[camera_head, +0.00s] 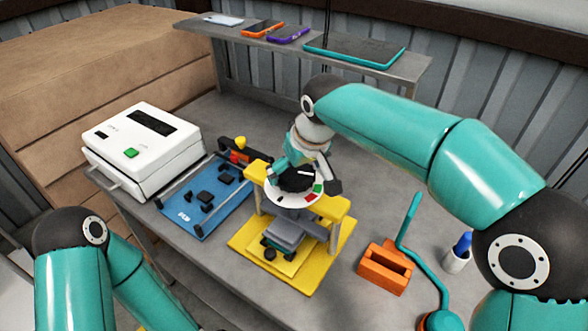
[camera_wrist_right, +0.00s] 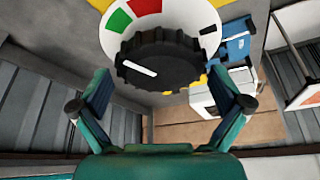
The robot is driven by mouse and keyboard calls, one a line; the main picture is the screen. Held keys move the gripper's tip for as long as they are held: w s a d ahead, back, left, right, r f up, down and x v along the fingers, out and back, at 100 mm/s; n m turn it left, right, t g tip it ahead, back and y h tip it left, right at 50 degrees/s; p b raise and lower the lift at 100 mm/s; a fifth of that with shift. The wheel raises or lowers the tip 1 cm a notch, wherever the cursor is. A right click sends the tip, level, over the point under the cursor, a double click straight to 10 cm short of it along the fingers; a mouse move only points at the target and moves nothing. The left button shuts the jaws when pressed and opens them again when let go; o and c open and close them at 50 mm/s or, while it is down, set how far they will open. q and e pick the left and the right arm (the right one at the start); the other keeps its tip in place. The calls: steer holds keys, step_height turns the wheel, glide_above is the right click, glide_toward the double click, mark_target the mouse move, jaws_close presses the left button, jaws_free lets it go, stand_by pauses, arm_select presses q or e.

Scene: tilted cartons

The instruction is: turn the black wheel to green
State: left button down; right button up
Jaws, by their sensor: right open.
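The black wheel (camera_head: 296,180) sits on a white dial (camera_head: 309,198) on top of a yellow press-like stand (camera_head: 340,207). The dial has green and red patches. In the right wrist view the ridged wheel (camera_wrist_right: 175,62) bears a white line pointing left and slightly up, toward plain white dial below the green patch (camera_wrist_right: 119,20). The red patch (camera_wrist_right: 147,6) lies beyond the green one. My right gripper (camera_head: 312,170) is open at the wheel; its fingers (camera_wrist_right: 160,90) spread wide to either side, with no clear contact. My left gripper is out of view; only its arm shows, lower left.
A white box device (camera_head: 145,150) and a blue board (camera_head: 205,200) stand left of the stand. A shelf (camera_head: 390,72) with phones and a tablet is behind.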

steer(key=v, duration=1.1)
steer(key=shift+s+r, duration=0.1)
steer(key=shift+r, duration=0.05)
